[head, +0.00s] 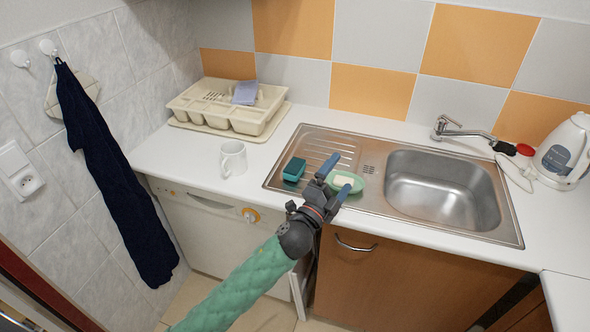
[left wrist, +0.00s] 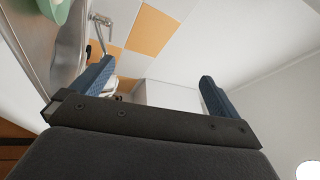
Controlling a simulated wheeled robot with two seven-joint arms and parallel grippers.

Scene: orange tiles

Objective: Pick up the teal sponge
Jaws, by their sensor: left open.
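The teal sponge (head: 294,169) lies on the ribbed drainboard of the steel sink, near its left edge. My left gripper (head: 339,174) is open and above the front of the drainboard, to the right of the sponge and apart from it. Its two blue fingers point away from me, and nothing is visibly held between them. In the left wrist view the fingers (left wrist: 155,85) are spread and empty, and the sponge does not show there. My right gripper is not in view.
A green soap dish (head: 346,182) with pale soap sits right by my left fingers. A white mug (head: 232,158) stands left of the sponge. A cream dish rack (head: 230,124) is behind it. The sink basin (head: 440,188), tap (head: 462,132) and kettle (head: 566,152) are to the right.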

